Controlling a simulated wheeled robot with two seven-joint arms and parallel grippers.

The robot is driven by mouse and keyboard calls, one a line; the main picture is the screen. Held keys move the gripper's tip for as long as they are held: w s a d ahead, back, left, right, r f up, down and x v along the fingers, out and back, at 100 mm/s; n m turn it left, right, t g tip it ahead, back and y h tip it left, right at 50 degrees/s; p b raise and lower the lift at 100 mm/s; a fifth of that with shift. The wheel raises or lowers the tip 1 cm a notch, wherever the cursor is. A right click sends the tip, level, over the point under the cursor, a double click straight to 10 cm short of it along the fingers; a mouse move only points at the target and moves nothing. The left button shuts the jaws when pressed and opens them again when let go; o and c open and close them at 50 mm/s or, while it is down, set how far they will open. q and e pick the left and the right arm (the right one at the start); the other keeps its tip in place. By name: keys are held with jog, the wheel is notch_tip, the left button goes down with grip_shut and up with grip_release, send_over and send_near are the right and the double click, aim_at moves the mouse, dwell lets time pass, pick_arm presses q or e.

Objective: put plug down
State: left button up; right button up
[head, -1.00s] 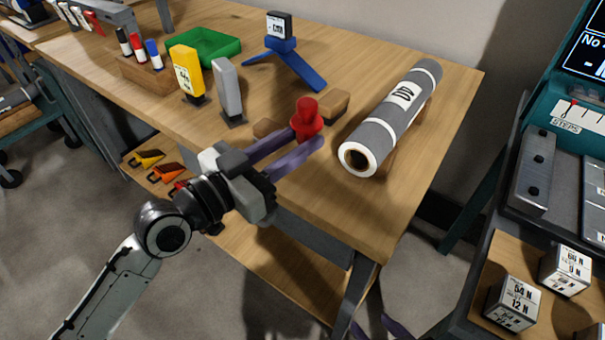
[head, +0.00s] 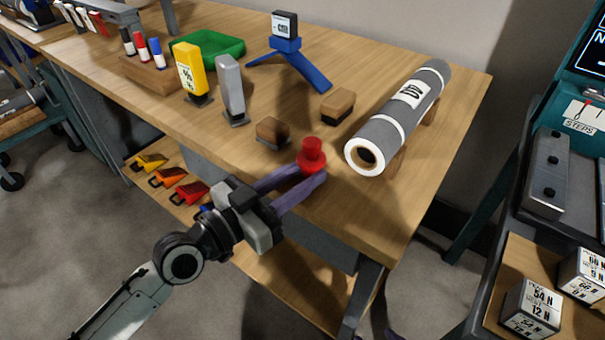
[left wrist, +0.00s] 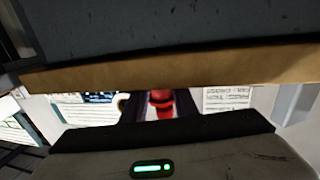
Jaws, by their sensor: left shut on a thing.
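The red plug (head: 311,158) has a wide base and a narrower knob on top. It is upright between the purple fingertips of my left gripper (head: 302,184), which is shut on it. The plug is at the table's front edge, left of the grey roll's open end; I cannot tell whether it touches the wood. In the left wrist view the plug (left wrist: 162,104) shows partly, between dark gripper parts. The grey roll (head: 398,117) lies on wooden supports, its white-rimmed hole facing front. Of my right gripper only a sliver of purple shows at the bottom edge.
Two wooden blocks (head: 337,105) (head: 272,131) stand near the plug. A grey upright block (head: 230,85), a yellow block (head: 190,70), a green tray (head: 207,50) and a blue stand (head: 290,64) are farther back.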

pick_arm(q)
jog(key=o, duration=1.1)
jog(key=shift+f, duration=0.1)
jog(key=shift+c, duration=0.2)
jog(key=shift+a+r+p, duration=0.1)
jog(key=shift+r+p, duration=0.2)
jog(key=shift+p, duration=0.05)
jog(key=b+v, duration=0.1)
jog(key=v, duration=0.9)
jog(key=s+a+f+n+g+y, duration=0.1)
jog(key=s+a+f+n+y, duration=0.1)
jog(key=f, duration=0.7)
jog(key=s+a+f+n+g+y, duration=0.1)
jog(key=s+f+y, duration=0.4)
jog(key=f, duration=0.5)
jog(key=s+a+f+n+g+y, duration=0.1)
jog(key=s+a+f+n+y, duration=0.2)
jog(key=s+f, duration=0.3)
notch_tip(320, 180, down, 3)
jog(key=shift+s+a+f+n+b, duration=0.2)
jog(key=shift+s+a+n+b, duration=0.15)
jog(key=shift+a+n, duration=0.35)
jog(key=shift+g, duration=0.3)
